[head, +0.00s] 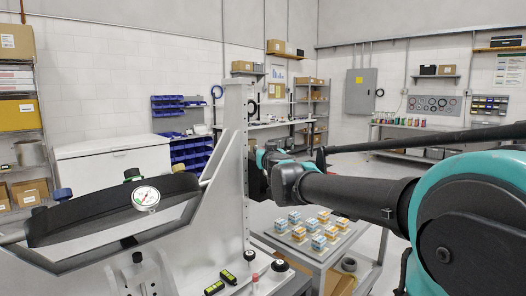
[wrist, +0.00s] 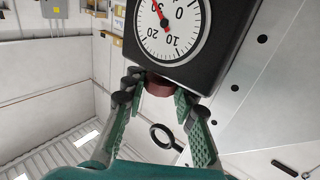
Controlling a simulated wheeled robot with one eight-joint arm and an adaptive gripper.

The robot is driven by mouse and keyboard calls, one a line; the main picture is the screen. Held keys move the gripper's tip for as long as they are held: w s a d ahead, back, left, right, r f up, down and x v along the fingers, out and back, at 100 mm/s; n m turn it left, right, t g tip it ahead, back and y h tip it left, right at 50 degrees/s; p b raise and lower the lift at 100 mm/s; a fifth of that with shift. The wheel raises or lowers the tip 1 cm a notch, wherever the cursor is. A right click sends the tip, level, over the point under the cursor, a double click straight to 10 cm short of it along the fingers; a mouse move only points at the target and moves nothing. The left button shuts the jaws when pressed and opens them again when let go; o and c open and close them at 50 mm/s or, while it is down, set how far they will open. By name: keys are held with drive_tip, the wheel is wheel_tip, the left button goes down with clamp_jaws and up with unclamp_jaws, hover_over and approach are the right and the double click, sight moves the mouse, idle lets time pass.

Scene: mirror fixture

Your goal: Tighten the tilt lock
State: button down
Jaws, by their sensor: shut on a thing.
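In the wrist view, a dark red-brown round knob (wrist: 158,84) sits under a black housing (wrist: 206,66) with a white dial (wrist: 172,28) and a red needle. I take this knob for the tilt lock. My gripper (wrist: 157,92) has its green-padded fingers closed on the knob from both sides, and they hide its edges. In the head view my arm reaches to the pale upright (head: 235,135) of the fixture; the upright hides my fingertips and the knob. A long black curved piece (head: 95,212) with a small white gauge (head: 145,197) spans the fixture at the left.
A black ring with a stem (wrist: 163,136) shows between my fingers, below the knob. A cart (head: 335,248) with several small boxes stands below my arm. Yellow-green level-like tools (head: 214,287) lie on the fixture base. A white chest (head: 112,163) stands behind it.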

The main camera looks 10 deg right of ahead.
drive_tip(key=m+h, duration=0.2)
drive_tip(key=h, duration=0.2)
drive_tip(key=shift+a+m, duration=0.15)
drive_tip(key=shift+m, duration=0.25)
drive_tip(key=shift+m+g+h, duration=0.9)
drive_tip(key=shift+m+h, duration=0.4)
drive_tip(key=shift+h, duration=0.8)
drive_tip(key=c, duration=1.2)
unclamp_jaws()
drive_tip(key=shift+d, duration=0.2)
